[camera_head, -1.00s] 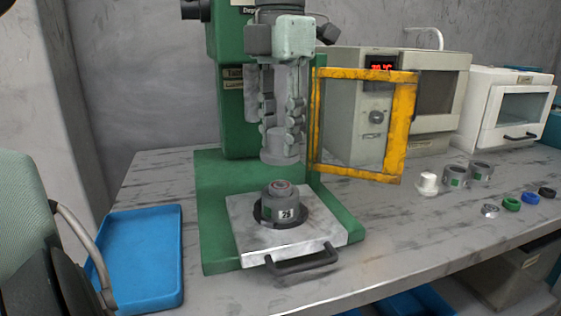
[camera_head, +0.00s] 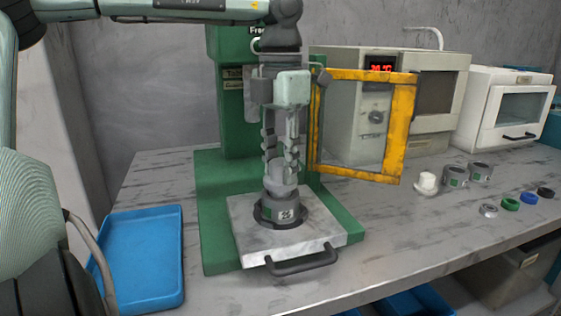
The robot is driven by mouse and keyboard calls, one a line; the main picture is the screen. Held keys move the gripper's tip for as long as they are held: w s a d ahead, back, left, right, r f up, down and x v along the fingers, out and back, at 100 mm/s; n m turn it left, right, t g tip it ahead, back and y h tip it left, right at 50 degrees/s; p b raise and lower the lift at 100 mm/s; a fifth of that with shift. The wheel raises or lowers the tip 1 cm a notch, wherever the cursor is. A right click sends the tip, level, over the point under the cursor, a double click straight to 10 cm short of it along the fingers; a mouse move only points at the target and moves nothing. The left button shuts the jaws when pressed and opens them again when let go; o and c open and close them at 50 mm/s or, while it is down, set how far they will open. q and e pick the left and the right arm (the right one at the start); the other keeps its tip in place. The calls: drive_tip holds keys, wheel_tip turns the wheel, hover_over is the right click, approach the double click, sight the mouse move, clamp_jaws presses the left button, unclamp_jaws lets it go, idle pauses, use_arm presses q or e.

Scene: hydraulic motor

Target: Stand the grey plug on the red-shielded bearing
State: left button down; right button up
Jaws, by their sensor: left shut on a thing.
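My left gripper (camera_head: 280,162) points straight down over the press plate and is shut on the grey plug (camera_head: 281,181), a short light-grey cylinder below its fingers. The plug is upright and directly above the dark grey housing (camera_head: 285,211), which bears a white label and a green patch. The red-shielded bearing at the top of this housing is hidden behind the plug now. The plug's lower edge meets the housing's top in the picture; I cannot tell whether they touch. My right gripper is out of view.
The housing stands on a metal plate (camera_head: 322,233) with a dark handle, on the green press (camera_head: 222,225). A yellow-framed guard (camera_head: 402,130) stands open at right. A blue tray (camera_head: 142,262) lies at left. Grey cylinders (camera_head: 455,176), a white part (camera_head: 427,183) and small rings (camera_head: 511,204) sit at right.

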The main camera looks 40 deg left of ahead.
sight(281, 161)
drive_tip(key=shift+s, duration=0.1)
use_arm(q)
drive_tip(key=c, duration=1.1)
unclamp_jaws()
drive_tip(key=shift+f, duration=0.1)
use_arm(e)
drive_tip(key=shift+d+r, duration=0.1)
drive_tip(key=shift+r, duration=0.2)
use_arm(q)
wheel_tip(281, 161, up, 12)
drive_tip(key=shift+r+p, duration=0.15)
drive_tip(key=shift+p, duration=0.25)
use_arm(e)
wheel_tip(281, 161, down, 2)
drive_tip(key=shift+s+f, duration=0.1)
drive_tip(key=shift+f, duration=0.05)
